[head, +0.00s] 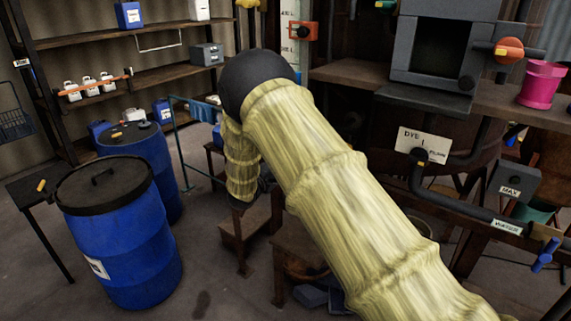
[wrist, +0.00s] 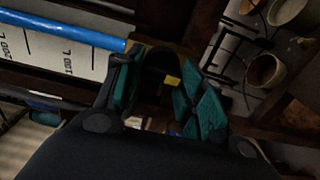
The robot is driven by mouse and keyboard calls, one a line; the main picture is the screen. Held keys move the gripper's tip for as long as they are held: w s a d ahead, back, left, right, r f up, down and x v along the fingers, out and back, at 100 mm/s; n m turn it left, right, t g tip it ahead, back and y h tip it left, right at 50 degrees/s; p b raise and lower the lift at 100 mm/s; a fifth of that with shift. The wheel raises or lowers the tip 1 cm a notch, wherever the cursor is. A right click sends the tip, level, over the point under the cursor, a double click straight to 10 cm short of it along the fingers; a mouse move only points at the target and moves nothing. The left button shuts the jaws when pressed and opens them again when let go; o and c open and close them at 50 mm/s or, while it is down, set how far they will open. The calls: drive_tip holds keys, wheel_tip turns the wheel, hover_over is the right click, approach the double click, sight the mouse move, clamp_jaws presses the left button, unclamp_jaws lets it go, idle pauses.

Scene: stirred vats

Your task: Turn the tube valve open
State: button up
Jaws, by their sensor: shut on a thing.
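In the wrist view, my gripper (wrist: 158,84) has its two teal-padded fingers on either side of a dark part with a small yellow piece (wrist: 172,80). This looks like the tube valve, and the fingers are closed on it. A brass-coloured edge (wrist: 150,45) shows just beyond the fingertips. A blue tube (wrist: 62,28) runs from the upper left to that edge, beside a white scale (wrist: 45,55) marked 100 L and 200 L. The fingers hide much of the valve, so its handle angle is unclear. In the head view, my arm hides the gripper.
In the head view, blue drums (head: 118,235) stand on the left, before shelves (head: 120,40). On the right are a bench with a grey box (head: 440,50), a pink bucket (head: 541,83) and a pipe (head: 465,207) with a blue-handled valve (head: 545,254).

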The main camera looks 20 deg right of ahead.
idle(0.4)
drive_tip(key=o, duration=1)
drive_tip(key=shift+w, duration=0.1)
drive_tip(key=v, duration=1.2)
drive_tip(key=shift+f, duration=0.15)
